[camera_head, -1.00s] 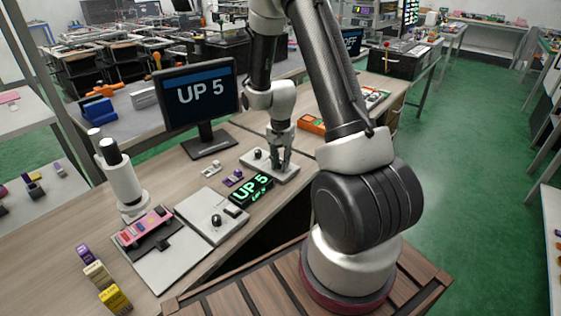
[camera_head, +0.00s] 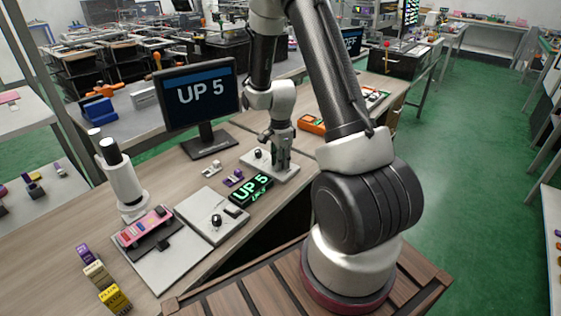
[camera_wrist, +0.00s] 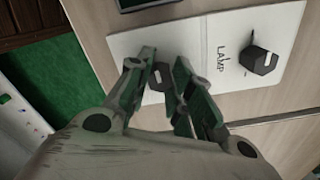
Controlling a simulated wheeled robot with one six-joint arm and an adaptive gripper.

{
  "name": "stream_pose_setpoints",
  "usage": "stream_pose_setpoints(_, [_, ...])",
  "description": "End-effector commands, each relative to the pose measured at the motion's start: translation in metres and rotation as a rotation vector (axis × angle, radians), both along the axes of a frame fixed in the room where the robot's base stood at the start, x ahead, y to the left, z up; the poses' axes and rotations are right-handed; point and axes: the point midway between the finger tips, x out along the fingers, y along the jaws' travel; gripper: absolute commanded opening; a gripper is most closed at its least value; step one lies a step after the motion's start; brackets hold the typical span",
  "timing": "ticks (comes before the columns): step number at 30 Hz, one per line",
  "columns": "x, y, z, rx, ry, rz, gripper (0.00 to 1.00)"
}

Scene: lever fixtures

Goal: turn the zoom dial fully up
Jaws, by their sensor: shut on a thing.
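My gripper (camera_head: 281,163) is over the right part of a white panel (camera_head: 291,173) on the bench, pointing down. In the wrist view its fingers (camera_wrist: 160,82) are closed around a dark dial (camera_wrist: 158,72) with a pale mark on top. Its label is hidden by the fingers, so I cannot read whether it says zoom. A second black dial (camera_wrist: 259,60) on the same panel is marked LAMP and stands clear of the fingers. It also shows in the head view (camera_head: 258,154). A small display (camera_head: 250,190) and a monitor (camera_head: 200,95) both read UP 5.
Another white panel (camera_head: 190,204) with a black knob (camera_head: 216,220) lies nearer. A microscope-like white stand (camera_head: 121,180), a pink object (camera_head: 146,226) and several small boxes are on the left. An orange device (camera_head: 311,124) lies behind the gripper.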

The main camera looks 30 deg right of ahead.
Motion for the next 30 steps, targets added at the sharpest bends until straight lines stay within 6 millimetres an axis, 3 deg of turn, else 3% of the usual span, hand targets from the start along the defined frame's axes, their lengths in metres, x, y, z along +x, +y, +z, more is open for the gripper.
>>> stream_pose_setpoints(19, [0.0015,-0.0003,0.0009,-0.001,-0.004,-0.055,0.00])
stream_pose_setpoints(20, [0.0015,-0.0003,0.0009,-0.001,-0.004,-0.055,0.23])
stream_pose_setpoints(23, [0.0013,-0.0003,0.0007,0.000,-0.003,-0.054,0.42])
stream_pose_setpoints(30, [0.0006,-0.0001,0.0003,0.000,-0.001,-0.054,0.43])
